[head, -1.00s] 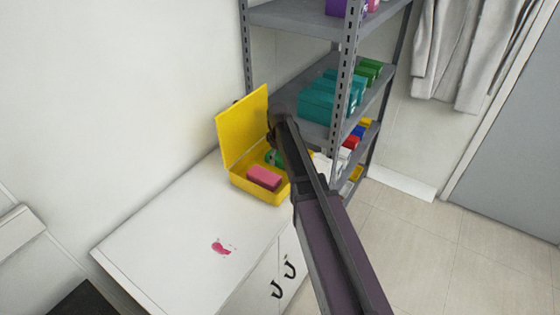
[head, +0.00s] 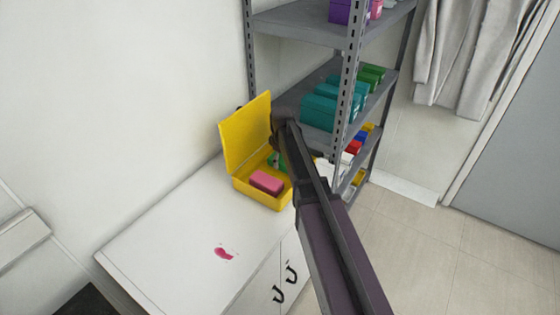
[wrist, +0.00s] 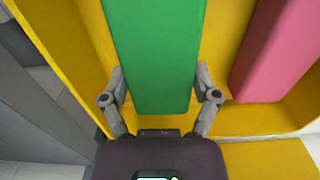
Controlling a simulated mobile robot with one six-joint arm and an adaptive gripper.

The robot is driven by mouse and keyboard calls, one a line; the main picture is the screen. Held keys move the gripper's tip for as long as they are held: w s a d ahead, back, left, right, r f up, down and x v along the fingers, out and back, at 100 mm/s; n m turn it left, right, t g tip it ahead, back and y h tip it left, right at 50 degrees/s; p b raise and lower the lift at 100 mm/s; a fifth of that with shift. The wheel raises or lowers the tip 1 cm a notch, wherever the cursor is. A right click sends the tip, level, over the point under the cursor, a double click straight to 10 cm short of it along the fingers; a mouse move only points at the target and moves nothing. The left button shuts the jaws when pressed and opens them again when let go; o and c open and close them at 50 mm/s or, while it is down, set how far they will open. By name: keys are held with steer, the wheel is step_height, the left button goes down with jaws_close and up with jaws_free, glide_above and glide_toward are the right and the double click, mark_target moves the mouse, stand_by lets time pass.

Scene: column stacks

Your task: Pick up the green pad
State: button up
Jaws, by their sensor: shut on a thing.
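The green pad (wrist: 154,55) is a long flat block inside the yellow box (wrist: 220,122) in the wrist view. My gripper (wrist: 160,82) is shut on the near end of the green pad, with one finger at each side. In the head view a small part of the green pad (head: 274,159) shows in the open yellow box (head: 262,197), and my arm hides most of it. I cannot tell whether the pad touches the box floor.
A pink block (head: 266,183) lies beside the green pad in the box. The raised yellow lid (head: 246,133) stands at the back left. A grey shelf rack (head: 345,130) with teal boxes (head: 330,104) is close on the right.

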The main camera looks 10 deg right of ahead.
mark_target(281, 159)
steer(key=shift+r+p, duration=4.2)
steer(key=shift+r, duration=0.25)
